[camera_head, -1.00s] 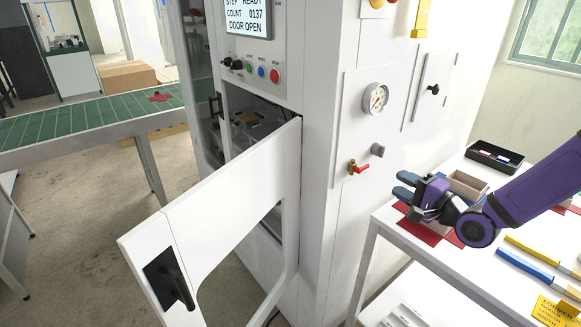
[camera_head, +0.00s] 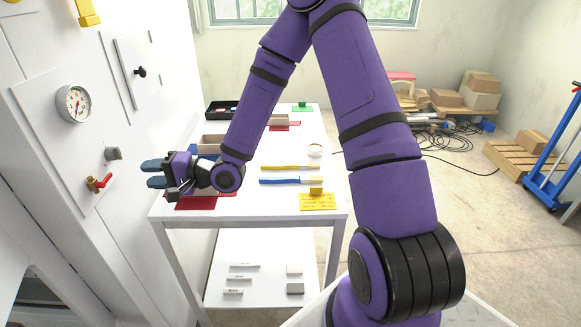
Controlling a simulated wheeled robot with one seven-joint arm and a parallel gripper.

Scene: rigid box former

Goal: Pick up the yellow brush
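The yellow brush (camera_head: 290,168) lies flat on the white table (camera_head: 250,213), its long handle running left to right. A blue brush (camera_head: 291,181) lies just in front of it, roughly parallel. My gripper (camera_head: 153,174) is over the table's left front corner, pointing left, away from the brushes and to the left of them. Its two blue-grey fingers are apart with a gap between them, and I see nothing held. The red mat (camera_head: 200,203) lies below it, partly hidden by my gripper.
A black tray (camera_head: 222,110) is at the back left. The machine with its gauge (camera_head: 74,104) stands close on the left.

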